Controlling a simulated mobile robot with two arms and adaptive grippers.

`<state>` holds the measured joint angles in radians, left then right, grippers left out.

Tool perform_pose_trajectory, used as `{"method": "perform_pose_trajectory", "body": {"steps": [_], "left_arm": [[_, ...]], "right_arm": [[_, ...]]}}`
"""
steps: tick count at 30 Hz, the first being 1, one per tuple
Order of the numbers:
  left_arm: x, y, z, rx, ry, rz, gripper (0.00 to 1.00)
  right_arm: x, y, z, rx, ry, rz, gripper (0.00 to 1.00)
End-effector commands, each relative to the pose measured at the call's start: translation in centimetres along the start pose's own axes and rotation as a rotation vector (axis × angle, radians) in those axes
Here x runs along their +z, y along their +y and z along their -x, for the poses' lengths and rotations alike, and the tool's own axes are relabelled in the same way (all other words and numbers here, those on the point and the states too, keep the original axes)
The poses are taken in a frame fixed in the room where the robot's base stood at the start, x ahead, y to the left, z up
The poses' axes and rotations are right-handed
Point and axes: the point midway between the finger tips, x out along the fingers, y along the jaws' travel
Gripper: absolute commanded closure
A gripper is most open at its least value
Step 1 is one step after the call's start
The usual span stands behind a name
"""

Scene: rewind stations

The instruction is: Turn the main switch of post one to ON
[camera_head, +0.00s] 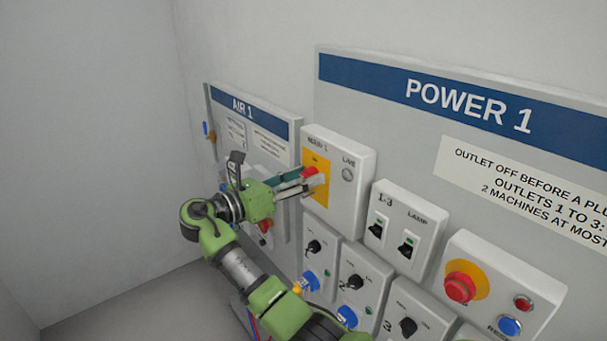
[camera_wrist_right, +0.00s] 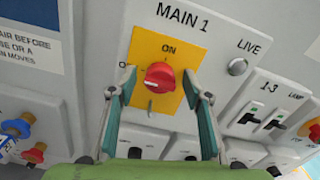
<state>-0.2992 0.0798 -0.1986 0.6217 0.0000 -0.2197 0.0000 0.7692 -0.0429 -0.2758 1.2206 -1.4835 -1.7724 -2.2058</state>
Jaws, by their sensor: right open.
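The main switch is a red knob (camera_wrist_right: 159,77) on a yellow plate (camera_wrist_right: 172,101) labelled MAIN 1. ON is printed above the knob and an O shows at the plate's left. The knob's bar seems to lie roughly sideways, not up at ON. In the head view the knob (camera_head: 309,171) is partly hidden by my right gripper (camera_head: 306,183). My right gripper is open, with one finger on each side of the knob in the wrist view (camera_wrist_right: 158,80). I cannot tell whether the fingers touch it. My left gripper is not in view.
The LIVE lamp (camera_wrist_right: 238,66) looks grey. To the right are the black 1-3 and LAMP switches (camera_head: 376,228) and a red emergency button (camera_head: 460,287). Below are outlet boxes with black knobs (camera_head: 313,247). The AIR 1 panel (camera_head: 280,130) is at the left.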

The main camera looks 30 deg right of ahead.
Motion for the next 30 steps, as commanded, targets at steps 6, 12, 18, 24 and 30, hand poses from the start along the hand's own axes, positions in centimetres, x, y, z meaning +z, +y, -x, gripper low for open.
{"method": "perform_pose_trajectory", "body": {"steps": [6, 12, 18, 24, 30], "left_arm": [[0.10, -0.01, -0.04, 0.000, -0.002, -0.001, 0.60], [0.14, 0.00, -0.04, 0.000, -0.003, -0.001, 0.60], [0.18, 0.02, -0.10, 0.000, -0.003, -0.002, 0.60], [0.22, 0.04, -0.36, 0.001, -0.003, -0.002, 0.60], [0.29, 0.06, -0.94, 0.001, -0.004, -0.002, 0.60]], "right_arm": [[-0.04, 0.01, -0.01, 0.000, 0.000, 0.000, 0.60], [-0.03, 0.02, 0.01, 0.000, 0.000, 0.000, 0.92], [-0.04, 0.03, 0.02, 0.001, 0.000, -0.014, 0.92], [-0.10, 0.02, 0.03, 0.001, 0.001, -0.084, 0.92], [-0.19, -0.01, 0.02, 0.000, 0.002, -0.228, 0.92]]}}
